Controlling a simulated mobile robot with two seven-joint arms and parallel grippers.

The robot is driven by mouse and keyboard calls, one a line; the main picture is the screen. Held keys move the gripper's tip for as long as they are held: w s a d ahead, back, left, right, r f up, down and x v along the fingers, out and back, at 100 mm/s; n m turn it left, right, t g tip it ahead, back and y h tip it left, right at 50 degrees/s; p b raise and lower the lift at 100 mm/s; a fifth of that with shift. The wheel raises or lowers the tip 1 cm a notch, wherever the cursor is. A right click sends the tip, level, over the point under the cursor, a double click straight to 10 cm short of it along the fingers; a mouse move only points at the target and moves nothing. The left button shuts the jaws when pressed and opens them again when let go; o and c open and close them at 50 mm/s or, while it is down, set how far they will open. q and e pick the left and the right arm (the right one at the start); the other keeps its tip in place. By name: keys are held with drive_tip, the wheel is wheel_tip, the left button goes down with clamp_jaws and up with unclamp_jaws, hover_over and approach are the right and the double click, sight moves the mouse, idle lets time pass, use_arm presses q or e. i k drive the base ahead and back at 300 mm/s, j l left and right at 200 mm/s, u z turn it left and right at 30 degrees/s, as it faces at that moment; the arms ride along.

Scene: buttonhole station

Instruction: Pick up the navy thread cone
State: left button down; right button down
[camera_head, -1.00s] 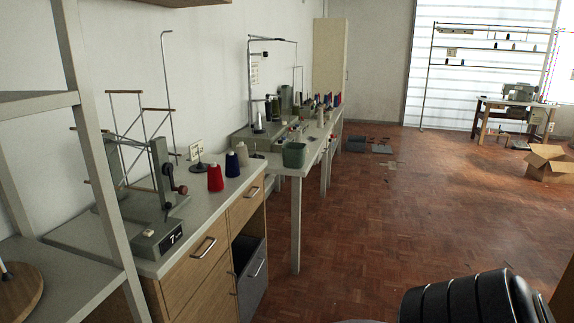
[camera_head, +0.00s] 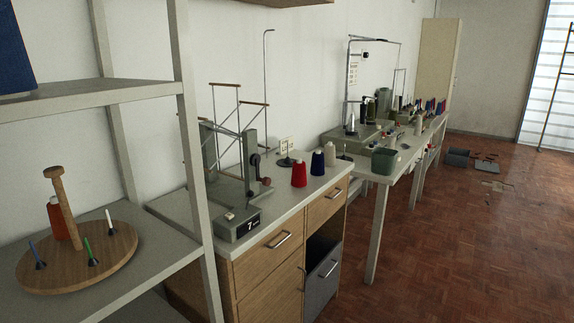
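The navy thread cone (camera_head: 317,162) stands upright on the near cabinet's grey worktop (camera_head: 297,202), close to its far right end. A red thread cone (camera_head: 299,173) stands just to its left and nearer. A cream cone (camera_head: 330,153) stands just behind it to the right. Several more cones, some dark blue, stand small and far off on the long table behind. Neither of my grippers shows in this view.
A grey shelf rack (camera_head: 190,130) stands at the near left, with a round wooden spool holder (camera_head: 82,262) on it. A green bin (camera_head: 384,161) stands on the table beyond.

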sight(317, 163)
drive_tip(key=z, duration=0.25)
drive_tip(key=i+l+u, duration=0.1)
drive_tip(key=i+l, duration=0.2)
drive_tip(key=i+l+u, duration=0.1)
drive_tip(key=i+l, duration=0.2)
drive_tip(key=i+l+u, duration=0.1)
drive_tip(key=i+l, duration=0.2)
drive_tip(key=l, duration=0.15)
drive_tip(key=i+l+u, duration=0.1)
drive_tip(key=i+l, duration=0.15)
drive_tip(key=i+l+u, duration=0.1)
drive_tip(key=i+l, duration=0.15)
drive_tip(key=l, duration=0.3)
drive_tip(key=i+l+u, duration=0.1)
drive_tip(key=i+l, duration=0.15)
drive_tip(key=l, duration=0.15)
drive_tip(key=i+l+u, duration=0.1)
drive_tip(key=l, duration=0.35)
drive_tip(key=i+l+u, duration=0.1)
drive_tip(key=i+l, duration=0.25)
drive_tip(key=l, duration=0.15)
